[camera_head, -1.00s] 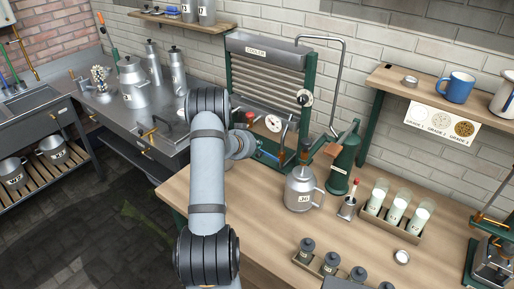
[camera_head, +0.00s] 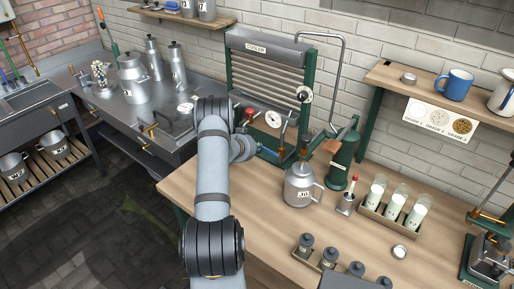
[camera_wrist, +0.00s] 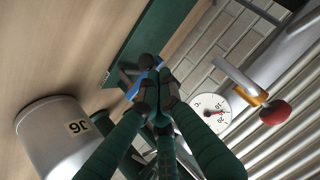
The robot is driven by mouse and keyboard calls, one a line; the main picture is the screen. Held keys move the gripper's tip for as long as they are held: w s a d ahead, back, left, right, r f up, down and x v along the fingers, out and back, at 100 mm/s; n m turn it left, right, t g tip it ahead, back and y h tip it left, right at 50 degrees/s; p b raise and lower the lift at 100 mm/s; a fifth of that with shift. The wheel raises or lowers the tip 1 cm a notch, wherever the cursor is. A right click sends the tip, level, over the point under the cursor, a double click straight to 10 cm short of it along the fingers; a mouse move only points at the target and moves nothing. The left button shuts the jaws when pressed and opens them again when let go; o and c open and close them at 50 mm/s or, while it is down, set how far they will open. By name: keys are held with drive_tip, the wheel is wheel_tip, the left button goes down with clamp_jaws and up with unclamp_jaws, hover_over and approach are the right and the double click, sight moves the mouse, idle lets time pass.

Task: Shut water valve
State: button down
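A blue part (camera_wrist: 146,85) on dark fittings shows just beyond my fingertips in the wrist view; blue also shows low on the cooler (camera_head: 268,153) in the head view. A red knob (camera_wrist: 275,112) on a brass fitting is to the right of my fingers; it also shows in the head view (camera_head: 249,113). No readable label tells which one is the water valve. My gripper (camera_wrist: 158,90) has its dark green fingers drawn together at the tips. Whether the tips touch the blue part I cannot tell.
A white dial (camera_wrist: 211,112) sits close right of my fingers. A numbered metal can (camera_head: 301,186) stands on the wooden bench near the cooler (camera_head: 264,70). A green hand pump (camera_head: 343,155) and a rack of milk bottles (camera_head: 392,214) stand farther right.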

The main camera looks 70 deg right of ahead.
drive_tip(key=shift+w+f+b, duration=0.15)
drive_tip(key=shift+f+b, duration=0.45)
drive_tip(key=shift+b, duration=0.05)
drive_tip(key=a+r+b, duration=0.1)
drive_tip(key=a+r, duration=0.7)
drive_tip(key=r, duration=0.2)
drive_tip(key=shift+w+a, duration=0.3)
drive_tip(key=shift+w, duration=0.15)
